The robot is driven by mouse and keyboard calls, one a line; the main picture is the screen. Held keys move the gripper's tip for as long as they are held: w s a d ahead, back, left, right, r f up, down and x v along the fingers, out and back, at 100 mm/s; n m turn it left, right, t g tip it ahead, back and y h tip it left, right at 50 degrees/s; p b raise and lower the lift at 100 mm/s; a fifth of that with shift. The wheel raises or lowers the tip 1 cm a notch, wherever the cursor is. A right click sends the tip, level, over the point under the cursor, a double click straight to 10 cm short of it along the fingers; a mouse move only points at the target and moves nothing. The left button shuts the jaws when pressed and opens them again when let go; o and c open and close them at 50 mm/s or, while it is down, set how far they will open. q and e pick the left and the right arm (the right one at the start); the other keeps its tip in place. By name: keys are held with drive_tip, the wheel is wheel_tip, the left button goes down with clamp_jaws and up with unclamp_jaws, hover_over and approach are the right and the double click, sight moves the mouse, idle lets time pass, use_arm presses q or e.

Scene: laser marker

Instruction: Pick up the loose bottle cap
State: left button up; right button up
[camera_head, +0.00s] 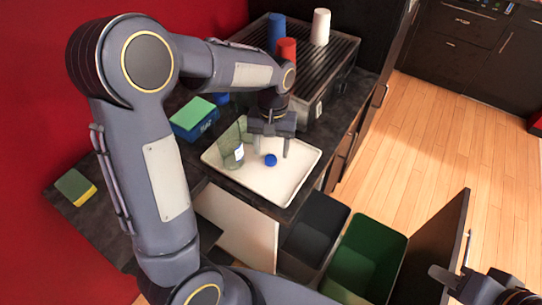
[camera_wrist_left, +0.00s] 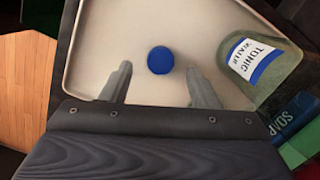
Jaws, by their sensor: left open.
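The loose blue bottle cap (camera_head: 271,160) lies on the white tray (camera_head: 290,188), near its middle. My left gripper (camera_head: 269,150) is above the tray, pointing down, open and empty. In the left wrist view the cap (camera_wrist_left: 160,60) shows ahead of and between the two fingertips (camera_wrist_left: 157,85), with no finger touching it. A clear greenish bottle (camera_head: 234,152) with a tonic water label is on the tray left of the cap; it also shows in the left wrist view (camera_wrist_left: 262,62). My right gripper (camera_head: 447,280) is at the lower right, away from the tray; its finger state is unclear.
A blue soap box with a green sponge (camera_head: 194,118) stands behind the tray at left. Another sponge (camera_head: 75,187) lies at the counter's left end. A ribbed rack (camera_head: 322,52) with blue, red and white cups is behind. Black (camera_head: 316,222) and green (camera_head: 368,245) bins stand below the counter.

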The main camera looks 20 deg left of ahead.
use_arm(q)
drive_tip(key=shift+s+f, duration=0.25)
drive_tip(key=shift+f, duration=0.85)
drive_tip(key=c, duration=1)
drive_tip(key=shift+c, duration=0.2)
drive_tip(key=shift+r, duration=0.15)
